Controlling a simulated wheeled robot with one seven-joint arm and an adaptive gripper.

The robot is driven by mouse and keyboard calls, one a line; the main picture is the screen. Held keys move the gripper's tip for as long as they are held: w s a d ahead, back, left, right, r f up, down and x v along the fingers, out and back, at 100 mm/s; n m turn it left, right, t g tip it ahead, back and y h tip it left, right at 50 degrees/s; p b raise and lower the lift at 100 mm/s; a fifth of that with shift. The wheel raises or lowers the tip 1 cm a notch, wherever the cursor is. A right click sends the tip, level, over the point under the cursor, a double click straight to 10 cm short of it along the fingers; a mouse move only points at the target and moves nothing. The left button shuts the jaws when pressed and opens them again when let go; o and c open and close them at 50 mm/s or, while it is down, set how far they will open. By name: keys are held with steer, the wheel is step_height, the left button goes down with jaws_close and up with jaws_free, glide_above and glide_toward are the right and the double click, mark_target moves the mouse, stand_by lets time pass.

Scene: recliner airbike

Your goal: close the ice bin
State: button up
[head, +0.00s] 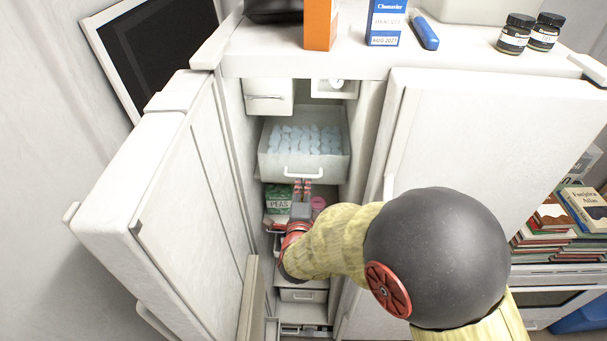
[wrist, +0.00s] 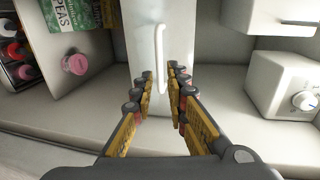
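The ice bin (head: 276,167) is a pale drawer full of bluish ice in the open fridge-freezer. It is pulled out, with a white handle (head: 304,173) on its front. My gripper (head: 303,184) is just below and in front of that handle. In the wrist view, the bin's front panel (wrist: 183,25) and upright-looking handle (wrist: 160,58) are straight ahead. My gripper's fingers (wrist: 161,76) are apart and empty, with the lower end of the handle showing between the tips. I cannot tell whether the fingers touch it.
A green peas package (head: 280,200) and a round pink container (head: 318,203) sit below the bin. A small drawer (head: 268,97) and a dial box (head: 334,88) are above it. Open doors stand at left (head: 140,190) and right (head: 480,130), flanking the narrow opening.

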mark_target(304, 176)
steer(key=p+x, duration=0.2)
steer(key=x, duration=0.5)
steer(key=shift+w+a+f, duration=0.1)
steer(key=shift+w, duration=0.15)
jaws_close()
stand_by(0.6)
